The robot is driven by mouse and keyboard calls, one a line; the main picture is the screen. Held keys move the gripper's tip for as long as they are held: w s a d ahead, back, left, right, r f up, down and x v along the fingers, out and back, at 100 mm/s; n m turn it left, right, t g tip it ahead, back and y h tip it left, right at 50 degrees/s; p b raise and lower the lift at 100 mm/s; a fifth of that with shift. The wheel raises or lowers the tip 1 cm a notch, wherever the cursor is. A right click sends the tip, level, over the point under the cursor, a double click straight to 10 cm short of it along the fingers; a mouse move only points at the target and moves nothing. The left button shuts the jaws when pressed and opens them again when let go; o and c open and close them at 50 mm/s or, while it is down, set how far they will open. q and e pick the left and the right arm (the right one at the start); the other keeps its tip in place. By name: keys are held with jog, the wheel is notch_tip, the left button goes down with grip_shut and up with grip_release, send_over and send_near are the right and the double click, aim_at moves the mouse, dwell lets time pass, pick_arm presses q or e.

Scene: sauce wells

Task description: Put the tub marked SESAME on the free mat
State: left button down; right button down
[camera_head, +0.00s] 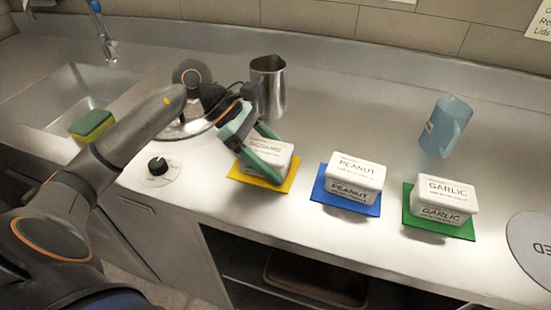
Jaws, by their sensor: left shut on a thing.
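A white tub (278,152) is at the yellow mat (288,184); its lid print is small, partly covered by my gripper and hard to read. My left gripper (271,158), with green fingers, is shut on this tub from the left and above. I cannot tell whether the tub touches the mat. A white tub marked PEANUT (357,171) stands on the blue mat (330,197). A white tub marked GARLIC (446,194) stands on the green mat (411,214). My right gripper is not in view.
A steel jug (268,85) stands behind the held tub. A round grey disc (532,248) lies at the right edge. A black knob (158,166), a sponge (92,122) and a sink (88,83) are at left.

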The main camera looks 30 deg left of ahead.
pick_arm(q)
jog(key=shift+f, duration=0.1)
grip_release()
dwell(0.3)
jog(key=shift+r, duration=0.25)
jog(key=v, duration=1.1)
jog(key=shift+a+r, duration=0.3)
jog(key=shift+s, duration=0.15)
